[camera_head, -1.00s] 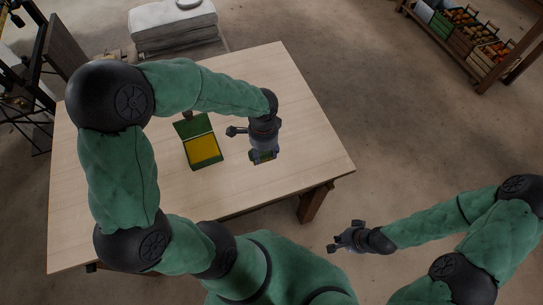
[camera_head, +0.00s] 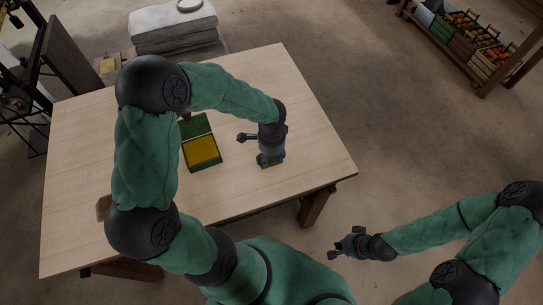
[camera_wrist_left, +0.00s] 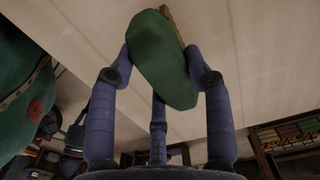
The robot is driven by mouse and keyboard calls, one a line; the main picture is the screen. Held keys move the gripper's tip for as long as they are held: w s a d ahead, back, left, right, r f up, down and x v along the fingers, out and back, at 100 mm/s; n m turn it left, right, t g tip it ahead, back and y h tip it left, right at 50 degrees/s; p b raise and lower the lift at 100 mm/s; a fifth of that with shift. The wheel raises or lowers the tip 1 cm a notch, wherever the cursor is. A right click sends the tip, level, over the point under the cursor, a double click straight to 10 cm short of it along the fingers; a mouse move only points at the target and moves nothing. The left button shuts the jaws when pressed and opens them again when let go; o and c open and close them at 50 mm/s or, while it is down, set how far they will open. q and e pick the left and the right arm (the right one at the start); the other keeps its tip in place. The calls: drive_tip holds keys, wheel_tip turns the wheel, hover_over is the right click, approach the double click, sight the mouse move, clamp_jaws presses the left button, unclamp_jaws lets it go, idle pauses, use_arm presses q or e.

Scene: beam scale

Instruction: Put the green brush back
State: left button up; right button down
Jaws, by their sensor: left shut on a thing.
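My left gripper (camera_head: 270,161) is over the right part of the table, its fingers pointing down. It is shut on the green brush (camera_wrist_left: 162,58), whose rounded green body fills the space between the fingers in the left wrist view. In the head view only a small part of the brush shows under the fingers, close to the tabletop; I cannot tell whether it touches. My right gripper (camera_head: 345,244) is off the table's front right, empty, with its fingers spread.
A green case with a yellow panel (camera_head: 201,150) lies on the wooden table (camera_head: 310,150), left of my left gripper. A tan block-like object (camera_head: 103,207) is partly hidden behind my left arm. The tabletop right of the gripper is clear.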

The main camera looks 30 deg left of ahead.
use_arm(q)
drive_tip(key=shift+f, duration=0.1)
drive_tip(key=o, duration=1)
wheel_tip(320, 180, up, 11)
drive_tip(key=p, duration=0.3)
drive_tip(key=shift+f, duration=0.2)
drive_tip(key=shift+r+p, duration=0.4)
drive_tip(key=shift+r, duration=0.4)
